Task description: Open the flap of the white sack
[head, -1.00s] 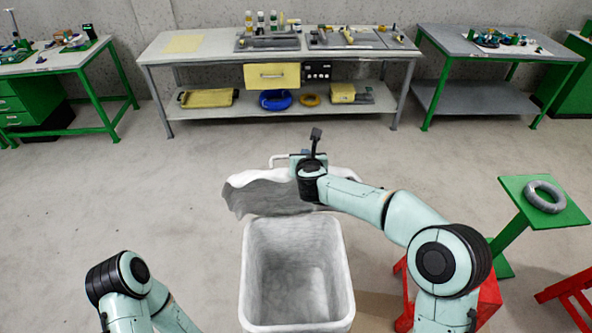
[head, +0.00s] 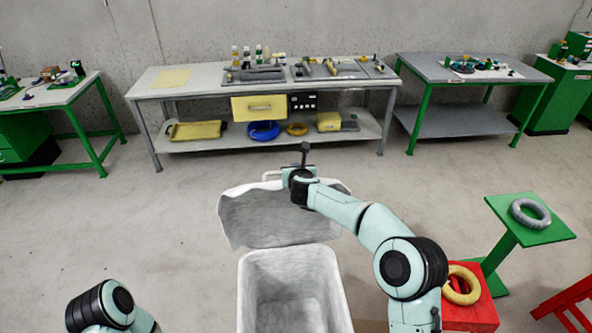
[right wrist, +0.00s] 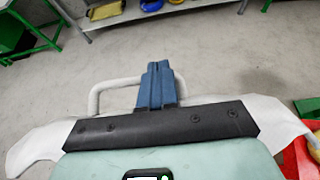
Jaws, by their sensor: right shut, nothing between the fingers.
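The white sack (head: 248,290) stands open at the bottom middle of the head view, its empty-looking inside visible. Its flap (head: 262,222) is folded back beyond the sack's far rim, with a pale handle at its far edge. The handle (right wrist: 97,92) shows as a white loop in the right wrist view. My right gripper (right wrist: 158,68) has its blue fingers shut and empty at that loop; whether they touch it I cannot tell. In the head view, my right wrist hangs over the flap and hides part of it. My left arm shows at bottom left, its gripper out of frame.
A long workbench (head: 190,83) stands at the back, with other benches on both sides. On the right are a green stand (head: 500,205) with a grey ring and a red stand (head: 470,318) with a yellow ring. Bare floor lies between sack and workbench.

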